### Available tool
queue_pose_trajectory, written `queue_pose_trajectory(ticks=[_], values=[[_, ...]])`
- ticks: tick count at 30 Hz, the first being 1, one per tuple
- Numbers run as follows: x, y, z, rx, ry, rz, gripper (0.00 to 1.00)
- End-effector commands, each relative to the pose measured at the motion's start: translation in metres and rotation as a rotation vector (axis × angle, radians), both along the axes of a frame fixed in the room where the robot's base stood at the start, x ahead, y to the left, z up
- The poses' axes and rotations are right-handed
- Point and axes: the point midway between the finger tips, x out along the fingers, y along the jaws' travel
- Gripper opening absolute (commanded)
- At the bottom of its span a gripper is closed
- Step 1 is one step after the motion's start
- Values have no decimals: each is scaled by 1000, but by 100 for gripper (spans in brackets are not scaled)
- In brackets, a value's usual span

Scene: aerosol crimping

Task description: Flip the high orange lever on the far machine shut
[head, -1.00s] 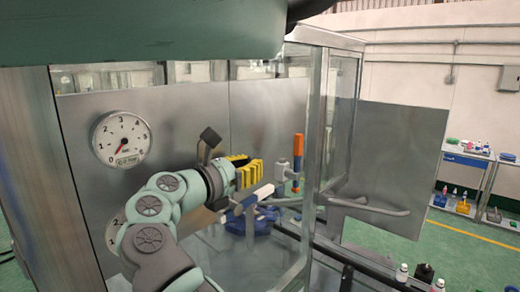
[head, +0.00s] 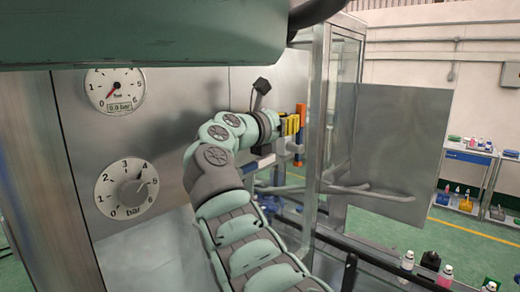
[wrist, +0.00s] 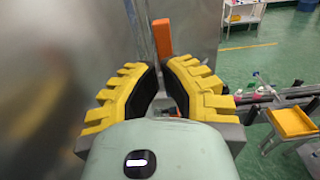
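The orange lever (head: 301,113) stands upright at the right edge of the far metal panel. In the head view my gripper (head: 289,125), with yellow fingers, is right beside its left side and partly covers it. In the wrist view the lever (wrist: 163,36) rises beyond the fingertips, close to the line of the gap. My gripper (wrist: 158,72) is open there, with a dark gap between its padded fingers. A bit of orange also shows low in the gap. I cannot tell whether a finger touches the lever.
Two pressure gauges sit on the metal panel at left, the upper gauge (head: 115,91) and the lower one (head: 127,189). A glass door frame (head: 318,130) and an open metal door (head: 392,150) stand right of the lever. A yellow tray (wrist: 292,122) shows at right in the wrist view.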

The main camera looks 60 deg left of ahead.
Motion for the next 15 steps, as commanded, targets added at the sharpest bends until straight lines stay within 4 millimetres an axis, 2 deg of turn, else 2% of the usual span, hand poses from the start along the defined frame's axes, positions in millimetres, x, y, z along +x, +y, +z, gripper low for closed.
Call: queue_pose_trajectory(ticks=[1,6,15], values=[[6,0,-5,2,1,-5,0],[16,3,-3,-1,1,-4,0],[20,4,0,-1,0,-2,0]])
